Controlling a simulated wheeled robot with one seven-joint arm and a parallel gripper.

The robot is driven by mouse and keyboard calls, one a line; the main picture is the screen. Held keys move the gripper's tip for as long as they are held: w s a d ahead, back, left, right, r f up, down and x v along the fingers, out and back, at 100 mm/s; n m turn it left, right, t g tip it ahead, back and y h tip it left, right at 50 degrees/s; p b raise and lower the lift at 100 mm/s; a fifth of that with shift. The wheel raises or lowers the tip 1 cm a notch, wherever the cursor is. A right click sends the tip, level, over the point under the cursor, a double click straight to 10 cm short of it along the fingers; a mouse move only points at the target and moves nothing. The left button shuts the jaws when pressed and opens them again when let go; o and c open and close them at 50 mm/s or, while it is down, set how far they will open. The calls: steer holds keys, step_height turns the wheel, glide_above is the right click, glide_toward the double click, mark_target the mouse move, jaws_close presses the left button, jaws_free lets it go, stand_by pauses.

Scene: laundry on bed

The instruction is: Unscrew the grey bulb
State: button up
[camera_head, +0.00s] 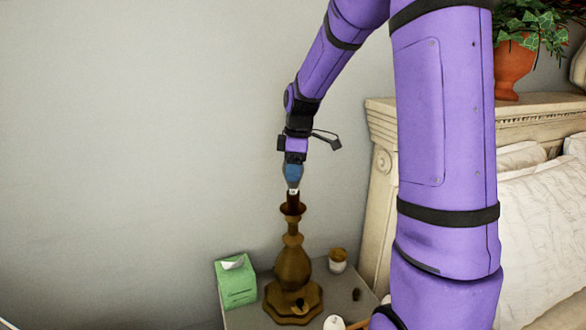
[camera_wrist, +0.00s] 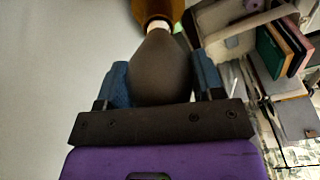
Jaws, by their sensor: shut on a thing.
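The grey bulb (camera_wrist: 160,68) fills the middle of the wrist view, between the two blue fingers of my gripper (camera_wrist: 160,85). The fingers are shut on it from both sides. Its narrow white neck points toward the brown socket (camera_wrist: 158,10) at the top of that view. In the head view my gripper (camera_head: 293,178) points straight down over the brown lamp (camera_head: 292,265), which stands upright on the nightstand. There the bulb is mostly hidden by the fingers. Only a small pale bit shows just above the lamp's socket. I cannot tell how far the bulb is threaded in.
A green tissue box (camera_head: 236,285) stands left of the lamp on the grey nightstand (camera_head: 345,290). A small jar (camera_head: 338,260) stands to its right. The bed's headboard (camera_head: 385,150) and a potted plant (camera_head: 514,65) are at the right. The wall area at left is clear.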

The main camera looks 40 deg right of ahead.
steer(key=shift+n, duration=1)
steer(key=n, duration=0.3)
steer(key=shift+g, duration=0.3)
steer(key=shift+n, duration=0.4)
steer(key=shift+n, duration=1.5)
steer(key=shift+n+g, duration=0.4)
steer(key=shift+n, duration=1.4)
